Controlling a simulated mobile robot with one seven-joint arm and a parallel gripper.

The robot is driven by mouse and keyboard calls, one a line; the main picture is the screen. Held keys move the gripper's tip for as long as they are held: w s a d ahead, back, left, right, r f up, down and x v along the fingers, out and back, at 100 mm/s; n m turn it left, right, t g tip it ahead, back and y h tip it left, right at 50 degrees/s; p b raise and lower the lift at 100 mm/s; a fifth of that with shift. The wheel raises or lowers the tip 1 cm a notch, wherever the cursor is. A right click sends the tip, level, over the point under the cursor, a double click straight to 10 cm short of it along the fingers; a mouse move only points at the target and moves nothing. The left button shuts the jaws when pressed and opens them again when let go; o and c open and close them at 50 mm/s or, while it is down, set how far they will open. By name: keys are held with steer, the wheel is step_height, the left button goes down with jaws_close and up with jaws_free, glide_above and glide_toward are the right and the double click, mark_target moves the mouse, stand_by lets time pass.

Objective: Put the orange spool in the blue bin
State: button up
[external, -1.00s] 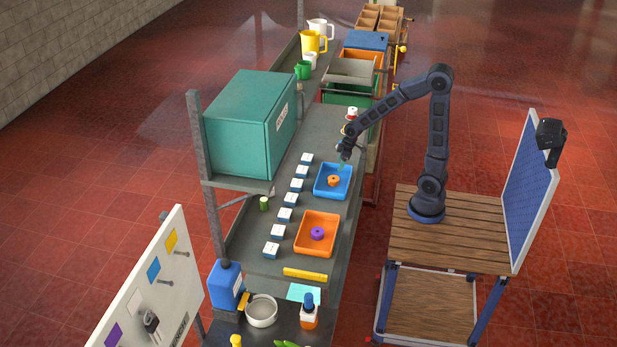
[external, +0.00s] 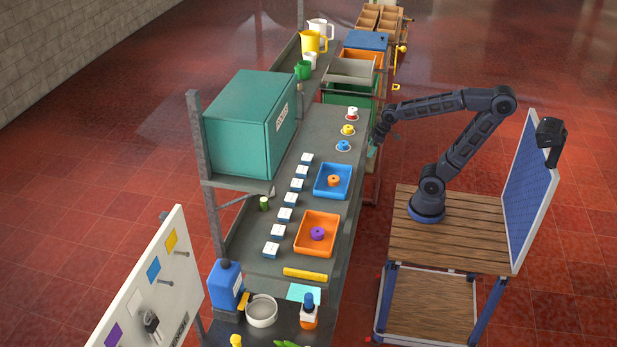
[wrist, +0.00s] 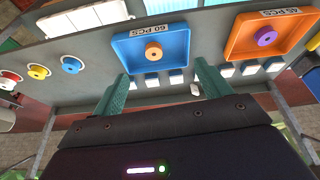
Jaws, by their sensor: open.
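The orange spool (external: 333,180) lies inside the blue bin (external: 345,193) on the grey bench. In the wrist view the orange spool (wrist: 153,51) sits near the middle of the blue bin (wrist: 122,45), which is labelled "60 PCS". My gripper (external: 376,140) is off the right edge of the bench, apart from the bin. In the wrist view its two green fingers (wrist: 158,85) are spread with nothing between them.
An orange bin (external: 300,243) holds a purple spool (external: 317,233). Red (external: 352,112), yellow (external: 348,130) and blue (external: 343,145) spools stand on white discs farther back. Several white-topped blocks (external: 285,214) line the left. A teal cabinet (external: 240,125) stands above the bench.

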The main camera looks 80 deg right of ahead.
steer(key=s+r, duration=0.3)
steer(key=s, duration=0.5)
steer(key=shift+a+m+t, duration=0.2)
steer(key=shift+m+t, duration=0.1)
steer(key=shift+m, duration=0.1)
stand_by(0.7)
